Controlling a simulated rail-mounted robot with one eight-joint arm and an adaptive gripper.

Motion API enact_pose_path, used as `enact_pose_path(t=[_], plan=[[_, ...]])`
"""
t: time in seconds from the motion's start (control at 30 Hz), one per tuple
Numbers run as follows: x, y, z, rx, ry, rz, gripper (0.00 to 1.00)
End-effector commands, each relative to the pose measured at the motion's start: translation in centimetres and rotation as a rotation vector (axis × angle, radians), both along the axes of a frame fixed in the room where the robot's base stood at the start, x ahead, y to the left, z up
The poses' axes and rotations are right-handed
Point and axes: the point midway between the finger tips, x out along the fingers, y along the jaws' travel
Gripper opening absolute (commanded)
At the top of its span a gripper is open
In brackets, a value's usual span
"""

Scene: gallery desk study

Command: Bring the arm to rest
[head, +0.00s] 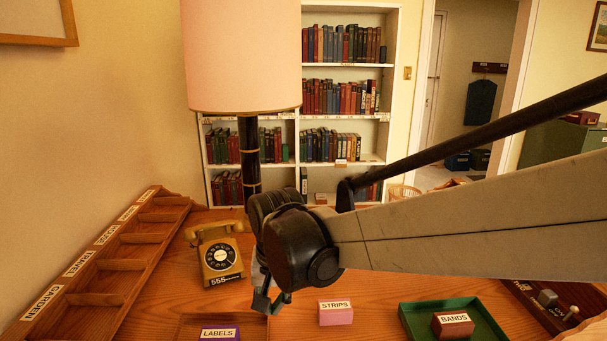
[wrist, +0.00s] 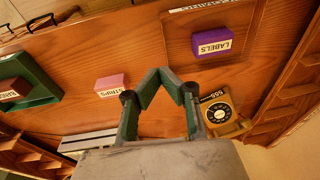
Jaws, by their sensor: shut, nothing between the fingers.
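My arm reaches in from the right in the head view, and my gripper (head: 270,302) hangs over the desk, just right of the yellow rotary telephone (head: 219,259). In the wrist view my gripper (wrist: 160,76) has its fingertips together with nothing between them. It is above the desk, between the pink STRIPS box (wrist: 112,83) and the purple LABELS box (wrist: 212,42). Both boxes show in the head view too, STRIPS (head: 336,313) right of my gripper and LABELS (head: 220,334) below it, partly cut off by the frame edge.
A green tray (head: 409,320) holds the BANDS box (head: 453,325) at the right. A labelled wooden sorter (head: 100,262) runs along the left wall. A tall lamp (head: 248,150) stands behind my arm's end. Bare desk (head: 375,300) lies between STRIPS and the tray.

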Motion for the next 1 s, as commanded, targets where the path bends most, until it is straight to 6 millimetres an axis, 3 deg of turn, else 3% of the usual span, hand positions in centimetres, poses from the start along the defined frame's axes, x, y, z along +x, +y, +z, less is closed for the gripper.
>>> enact_pose_path(t=[0.1, 0.5, 0.8, 1.0], plan=[[-0.9, -4.0, 1.8, 0.013, -0.047, -0.012, 0.00], [-5.4, -15.2, 5.2, 0.020, -0.215, -0.036, 0.00], [-10.0, -22.0, 5.5, -0.013, -0.345, -0.055, 0.00], [-12.7, -25.1, 4.9, -0.046, -0.417, -0.066, 0.00]])
